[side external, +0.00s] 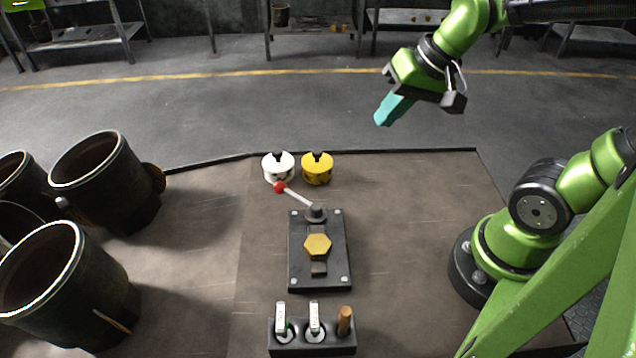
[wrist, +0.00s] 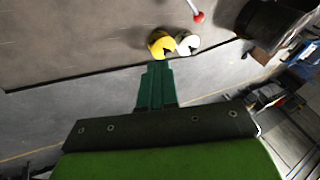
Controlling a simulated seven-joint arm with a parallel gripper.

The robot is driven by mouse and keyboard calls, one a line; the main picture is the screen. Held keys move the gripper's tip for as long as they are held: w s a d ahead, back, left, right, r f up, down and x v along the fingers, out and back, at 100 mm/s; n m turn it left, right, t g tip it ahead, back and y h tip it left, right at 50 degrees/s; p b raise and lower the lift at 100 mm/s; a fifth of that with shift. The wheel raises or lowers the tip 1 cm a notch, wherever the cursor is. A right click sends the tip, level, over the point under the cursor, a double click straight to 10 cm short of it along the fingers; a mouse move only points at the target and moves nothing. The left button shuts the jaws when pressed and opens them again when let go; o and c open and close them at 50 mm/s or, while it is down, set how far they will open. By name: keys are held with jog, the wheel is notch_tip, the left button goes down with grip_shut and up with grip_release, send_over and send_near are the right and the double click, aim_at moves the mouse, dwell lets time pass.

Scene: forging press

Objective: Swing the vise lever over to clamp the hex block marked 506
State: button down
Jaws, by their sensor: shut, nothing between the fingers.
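The vise (side external: 334,271) is a dark plate with bolts at its corners, lying on the brown table. A yellow hex block (side external: 317,245) sits at its middle; no number can be read on it. The vise lever (side external: 297,197) is a pale rod with a red ball, pointing up and left from the pivot at the plate's far end. The red ball also shows in the wrist view (wrist: 198,17). My gripper (side external: 383,120), with teal fingers, is shut and empty. It is high above the table's far edge, well apart from the vise and lever.
A rack (side external: 312,349) with several tools stands in front of the vise. Large dark drums (side external: 105,180) stand at left. The table right of the vise is clear.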

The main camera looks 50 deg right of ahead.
jog(key=w+d+f+m+g+y, duration=0.1)
jog(key=w+f+m+g+y, duration=0.2)
jog(key=w+m, duration=0.9)
notch_tip(320, 180, down, 5)
jog(key=m+y, duration=0.2)
jog(key=shift+w+d+y, duration=0.15)
jog(key=shift+d+y, duration=0.15)
jog(key=shift+y, duration=0.1)
jog(key=x, duration=1)
jog(key=shift+s+a+f, duration=0.1)
jog(key=shift+s, duration=0.15)
jog(key=shift+w+a+f+g, duration=0.1)
jog(key=shift+a+g, duration=0.05)
jog(key=shift+a, duration=0.45)
jog(key=shift+w+a+f+g, duration=0.1)
jog(key=shift+w+a+g, duration=0.05)
jog(key=shift+a, duration=0.45)
jog(key=shift+w+a, duration=0.15)
jog(key=shift+a, duration=0.5)
jog(key=shift+w+a, duration=0.1)
